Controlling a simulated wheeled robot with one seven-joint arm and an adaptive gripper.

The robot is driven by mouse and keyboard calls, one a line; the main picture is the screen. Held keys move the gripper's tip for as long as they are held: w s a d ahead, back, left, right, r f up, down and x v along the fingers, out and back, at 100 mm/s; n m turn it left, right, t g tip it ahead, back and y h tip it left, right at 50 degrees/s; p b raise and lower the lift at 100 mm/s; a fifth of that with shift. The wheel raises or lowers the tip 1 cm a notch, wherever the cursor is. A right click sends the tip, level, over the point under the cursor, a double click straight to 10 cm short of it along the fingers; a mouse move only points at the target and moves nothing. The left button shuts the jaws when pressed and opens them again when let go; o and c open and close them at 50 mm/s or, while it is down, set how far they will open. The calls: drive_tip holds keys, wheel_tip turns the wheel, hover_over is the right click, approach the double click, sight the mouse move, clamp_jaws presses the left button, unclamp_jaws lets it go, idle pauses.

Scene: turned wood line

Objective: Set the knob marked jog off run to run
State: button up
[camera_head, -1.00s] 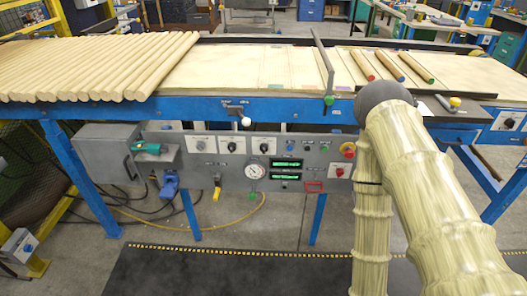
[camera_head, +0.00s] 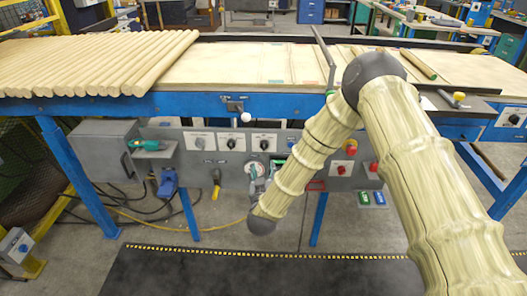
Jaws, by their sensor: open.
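The control panel (camera_head: 222,170) hangs under the blue conveyor table. My arm and gripper cover the gauge and displays.
A white-balled lever (camera_head: 245,117) juts out above the knobs. A teal-green tool (camera_head: 146,145), a blue plug (camera_head: 168,184) and a yellow-handled valve (camera_head: 216,184) stick out at the left. A red button (camera_head: 340,170) is at the right. The dark floor mat (camera_head: 200,275) is clear.

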sight(264, 148)
drive_tip(key=w, duration=0.4)
drive_tip(key=w+r+p, duration=0.1)
drive_tip(key=w, duration=0.6)
drive_tip(key=shift+w+r, duration=0.15)
drive_tip(key=shift+w, duration=0.2)
drive_tip(key=c, duration=1)
